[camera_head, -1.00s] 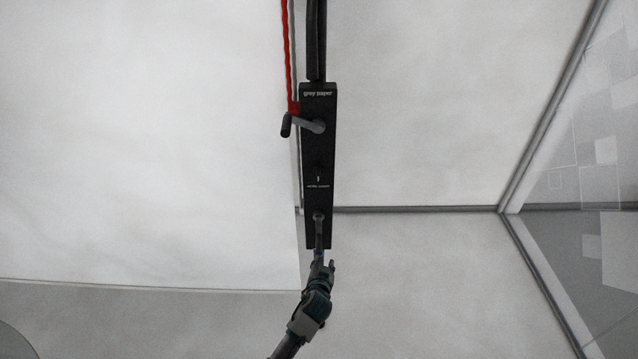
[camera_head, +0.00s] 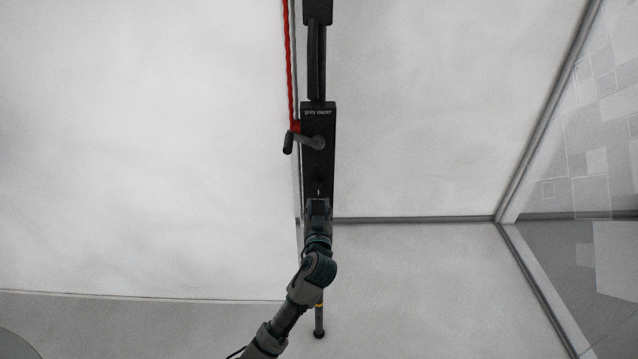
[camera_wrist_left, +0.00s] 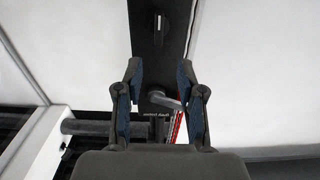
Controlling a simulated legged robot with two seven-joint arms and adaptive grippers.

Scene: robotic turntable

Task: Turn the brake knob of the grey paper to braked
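The black panel labelled "grey paper" (camera_head: 318,113) hangs upright in the head view. The small dark brake knob (camera_head: 318,190) with a vertical white mark shows just above my left gripper (camera_head: 318,203), which covers the panel's lower part. In the left wrist view the panel appears upside down, with the knob (camera_wrist_left: 158,27) near the top, its white mark pointing along the panel. The left gripper (camera_wrist_left: 160,72) is open, its two blue-padded fingers apart with nothing held between them. The knob lies beyond the fingertips; contact is not visible. The right gripper is not in view.
A grey crank (camera_head: 312,141) sticks out from the upper panel, beside a red rope (camera_head: 289,70). In the wrist view the crank (camera_wrist_left: 164,99) appears between the fingers, farther back. A rod with a yellow band (camera_head: 319,310) shows below. Pale walls flank the panel.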

